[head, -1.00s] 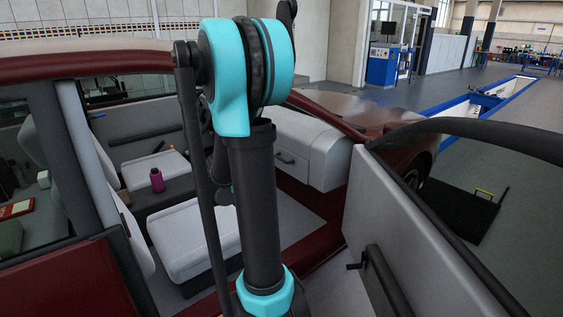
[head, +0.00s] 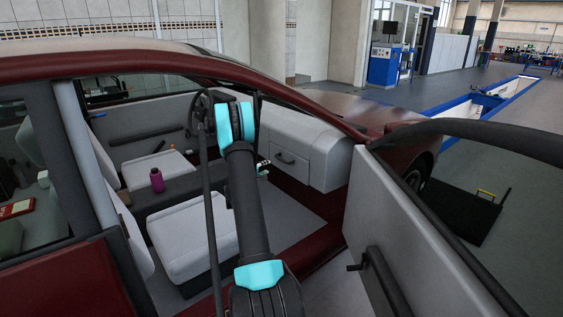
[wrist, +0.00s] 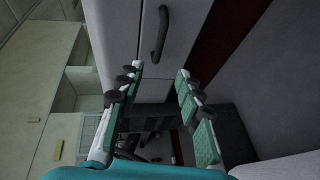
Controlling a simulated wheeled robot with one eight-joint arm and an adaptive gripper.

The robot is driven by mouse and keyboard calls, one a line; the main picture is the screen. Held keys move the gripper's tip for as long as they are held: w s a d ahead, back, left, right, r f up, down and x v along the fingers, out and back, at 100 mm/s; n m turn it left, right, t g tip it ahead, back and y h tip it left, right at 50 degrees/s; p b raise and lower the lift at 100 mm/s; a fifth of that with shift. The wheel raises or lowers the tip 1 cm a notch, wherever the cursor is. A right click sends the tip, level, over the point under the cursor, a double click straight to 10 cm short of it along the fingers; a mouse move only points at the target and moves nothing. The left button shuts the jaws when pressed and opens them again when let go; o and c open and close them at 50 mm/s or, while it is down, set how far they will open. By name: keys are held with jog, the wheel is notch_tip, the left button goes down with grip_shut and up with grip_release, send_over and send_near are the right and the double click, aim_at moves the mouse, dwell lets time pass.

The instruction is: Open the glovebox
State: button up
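The glovebox (head: 290,172) is a light grey panel with a dark bar handle (head: 285,158) in the car's grey dashboard, and it looks shut. In the wrist view the glovebox front (wrist: 185,30) fills the upper middle, with the dark curved handle (wrist: 162,33) near its centre. My gripper (wrist: 160,78) is open and empty, its two green-padded fingers spread apart. The handle lies beyond the fingertips, not between them. In the head view the gripper (head: 263,166) shows only in part, just left of the glovebox; my arm hides the rest.
The open car door (head: 405,235) stands to the right of my arm. The dark red door frame arches overhead. The floor space before the glovebox is clear.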

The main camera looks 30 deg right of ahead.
aim_at(281, 160)
jog(key=x, duration=1.7)
jog(key=shift+w+d, duration=0.2)
jog(key=shift+d, duration=0.15)
grip_shut()
